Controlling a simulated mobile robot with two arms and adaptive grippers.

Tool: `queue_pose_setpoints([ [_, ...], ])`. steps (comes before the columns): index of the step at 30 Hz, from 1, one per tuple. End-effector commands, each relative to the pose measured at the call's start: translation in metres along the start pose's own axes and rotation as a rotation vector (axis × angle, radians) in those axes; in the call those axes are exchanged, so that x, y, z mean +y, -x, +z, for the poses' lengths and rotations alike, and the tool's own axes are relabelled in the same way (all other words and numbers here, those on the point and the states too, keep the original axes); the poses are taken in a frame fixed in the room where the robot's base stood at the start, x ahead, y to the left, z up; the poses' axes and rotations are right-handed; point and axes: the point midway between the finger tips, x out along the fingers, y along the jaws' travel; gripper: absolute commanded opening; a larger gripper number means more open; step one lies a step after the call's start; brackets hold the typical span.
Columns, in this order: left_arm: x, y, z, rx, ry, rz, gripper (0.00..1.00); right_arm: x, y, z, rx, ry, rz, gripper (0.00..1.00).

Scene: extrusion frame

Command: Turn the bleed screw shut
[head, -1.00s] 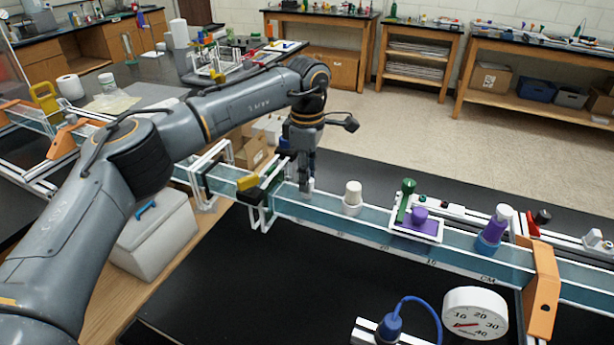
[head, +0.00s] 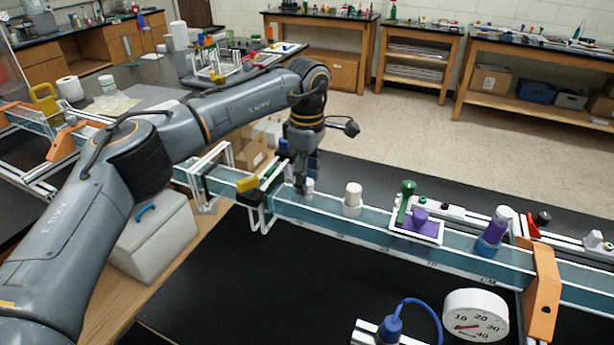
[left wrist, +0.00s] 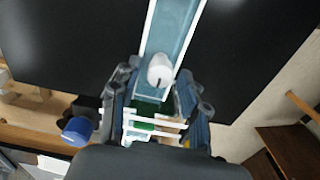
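A small white knob (head: 309,186) stands on the clear blue channel near its left end, partly hidden by my left gripper in the head view. I cannot tell for sure that it is the bleed screw. My left gripper (head: 301,184) points down at it. In the left wrist view, my left gripper (left wrist: 158,83) is open, its fingers spread on either side of the channel. My right gripper is in neither view.
A taller white cap (head: 352,198) stands just right along the channel (head: 385,232). Further right are a purple block with a green post (head: 405,203), a purple-and-blue fitting (head: 493,232) and an orange bracket (head: 542,290). A round dial (head: 476,313) is in front. A yellow piece (head: 248,184) lies left.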

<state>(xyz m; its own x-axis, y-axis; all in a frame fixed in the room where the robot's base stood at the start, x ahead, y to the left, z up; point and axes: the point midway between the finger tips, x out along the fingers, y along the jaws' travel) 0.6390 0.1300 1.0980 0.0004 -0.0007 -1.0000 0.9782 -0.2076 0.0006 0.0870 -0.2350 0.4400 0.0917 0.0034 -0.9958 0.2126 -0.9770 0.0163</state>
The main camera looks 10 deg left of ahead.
Motion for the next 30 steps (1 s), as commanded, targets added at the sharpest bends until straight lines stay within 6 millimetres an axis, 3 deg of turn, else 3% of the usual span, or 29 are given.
queue_pose_setpoints([
  [11,0.0,0.005,0.0,0.001,0.001,0.0,0.5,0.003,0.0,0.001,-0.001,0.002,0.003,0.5],
  [24,0.001,0.089,0.0,0.001,0.002,0.002,0.5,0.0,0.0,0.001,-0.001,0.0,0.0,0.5],
  [30,0.001,0.114,0.001,0.0,0.0,0.001,0.5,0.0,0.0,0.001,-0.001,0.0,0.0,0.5],
])
